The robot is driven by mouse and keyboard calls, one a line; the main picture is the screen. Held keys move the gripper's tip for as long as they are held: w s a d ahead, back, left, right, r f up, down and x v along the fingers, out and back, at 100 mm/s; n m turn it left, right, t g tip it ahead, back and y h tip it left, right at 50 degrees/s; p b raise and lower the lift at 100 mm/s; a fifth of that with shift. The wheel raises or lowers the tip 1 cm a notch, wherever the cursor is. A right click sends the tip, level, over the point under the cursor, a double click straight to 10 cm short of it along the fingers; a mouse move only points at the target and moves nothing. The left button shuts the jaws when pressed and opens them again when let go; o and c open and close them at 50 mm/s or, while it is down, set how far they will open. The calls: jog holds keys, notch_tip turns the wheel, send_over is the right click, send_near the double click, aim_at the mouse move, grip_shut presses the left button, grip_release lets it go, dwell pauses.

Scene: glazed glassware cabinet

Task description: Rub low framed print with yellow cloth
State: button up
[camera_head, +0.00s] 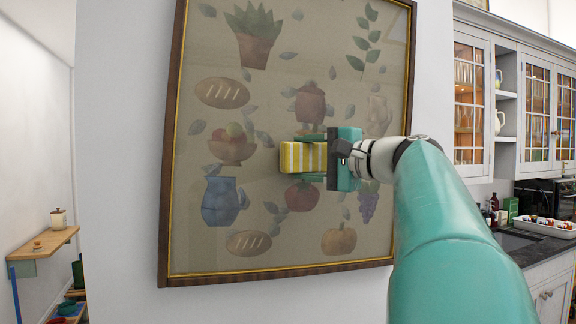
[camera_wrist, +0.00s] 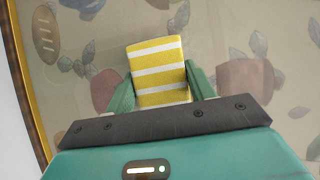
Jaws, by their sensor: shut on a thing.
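The framed print (camera_head: 270,229) hangs on the white wall in the head view, with a dark wood frame, a gold inner edge and pictures of fruit, bread and pots. Its surface also fills most of the wrist view (camera_wrist: 248,20). The yellow cloth (camera_head: 301,157), with white stripes, is a folded block in front of the middle of the print. My gripper (camera_head: 312,157) is shut on the cloth, with a green finger on either side of it in the wrist view (camera_wrist: 160,90). The cloth looks at or very near the print's surface; I cannot tell whether it touches.
A glazed cabinet (camera_head: 535,110) with glassware stands at the right, above a counter (camera_head: 515,241) with bottles and a white tray (camera_head: 546,228). A small wooden shelf (camera_head: 42,244) with a jar is at the lower left. White wall surrounds the print.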

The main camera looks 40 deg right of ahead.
jog(key=s+d+r, duration=0.1)
jog(key=s+d, duration=0.2)
jog(key=d, duration=0.8)
jog(key=shift+s+r, duration=0.15)
dwell(0.8)
jog(key=shift+s+d+r, duration=0.1)
jog(key=shift+s+d, duration=0.1)
jog(key=shift+d, duration=0.75)
jog(key=shift+s+d+r, duration=0.1)
jog(key=shift+s+d, duration=0.1)
jog(key=shift+d, duration=0.7)
jog(key=shift+f, duration=0.1)
jog(key=s+a, duration=0.1)
jog(key=s, duration=0.4)
jog(key=shift+s+a, duration=0.35)
jog(key=shift+s, duration=0.05)
jog(key=s, duration=0.1)
jog(key=s+a, duration=0.1)
jog(key=s, duration=0.1)
jog(key=shift+w, duration=0.1)
